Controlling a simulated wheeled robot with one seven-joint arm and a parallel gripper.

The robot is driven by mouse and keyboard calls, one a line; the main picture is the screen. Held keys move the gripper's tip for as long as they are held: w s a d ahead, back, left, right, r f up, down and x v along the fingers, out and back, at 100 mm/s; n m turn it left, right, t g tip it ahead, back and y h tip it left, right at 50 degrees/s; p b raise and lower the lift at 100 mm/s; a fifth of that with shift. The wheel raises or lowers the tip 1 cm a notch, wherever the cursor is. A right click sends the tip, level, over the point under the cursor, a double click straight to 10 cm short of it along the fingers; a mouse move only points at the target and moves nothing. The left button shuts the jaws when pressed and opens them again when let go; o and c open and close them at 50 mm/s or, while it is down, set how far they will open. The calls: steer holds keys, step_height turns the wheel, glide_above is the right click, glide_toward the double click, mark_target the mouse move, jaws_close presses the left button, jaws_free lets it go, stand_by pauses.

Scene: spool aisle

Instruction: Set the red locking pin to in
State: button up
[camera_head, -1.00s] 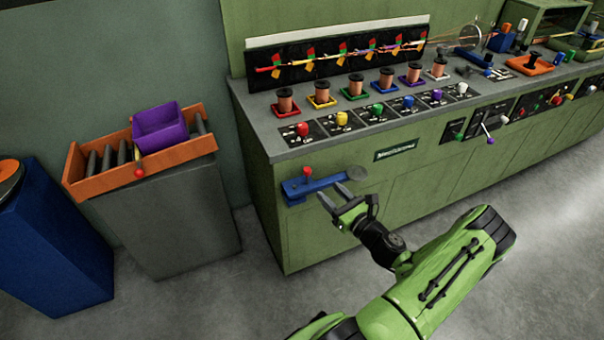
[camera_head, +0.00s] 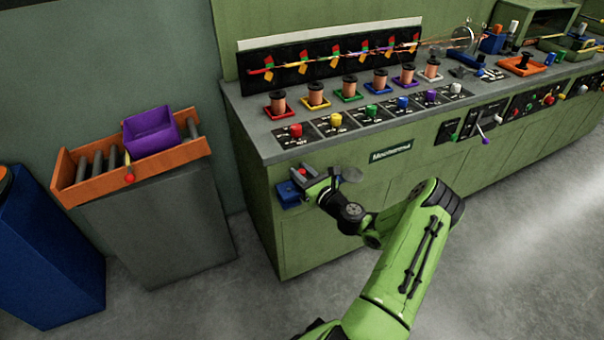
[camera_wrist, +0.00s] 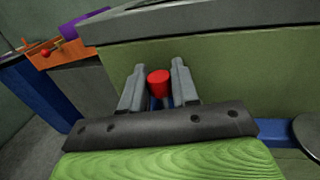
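The red locking pin (camera_head: 303,171) has a round red knob and sits on a blue bracket (camera_head: 289,196) at the left end of the green bench's front. In the wrist view the red knob (camera_wrist: 158,84) stands between the two grey fingers of my gripper (camera_wrist: 159,86), with one finger on each side. The knob nearly fills the space between them; I cannot tell whether they touch it. In the head view my gripper (camera_head: 312,183) is at the bracket and covers part of it. The pin's shaft is hidden.
The green bench (camera_head: 350,205) carries spools and coloured knobs. A round grey disc (camera_head: 351,174) is just right of my gripper. Left stand a grey cabinet (camera_head: 165,235) with an orange tray (camera_head: 80,193) and purple bin (camera_head: 150,135), and a blue box (camera_head: 50,260). Floor in front is clear.

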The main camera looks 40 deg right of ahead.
jaws_close()
steer(key=shift+f+b, duration=0.5)
steer(key=shift+f, duration=0.85)
steer(key=o, duration=0.5)
jaws_free()
steer(key=shift+o, duration=0.2)
steer(key=shift+s+f, duration=0.25)
steer(key=shift+s, duration=0.2)
steer(key=s+a+p, duration=0.1)
steer(key=s+p, duration=0.2)
steer(key=s, duration=1.2)
steer(key=shift+a+r, duration=0.35)
steer(key=shift+r, duration=0.05)
steer(key=shift+w+d, duration=0.1)
steer(key=shift+w, duration=0.05)
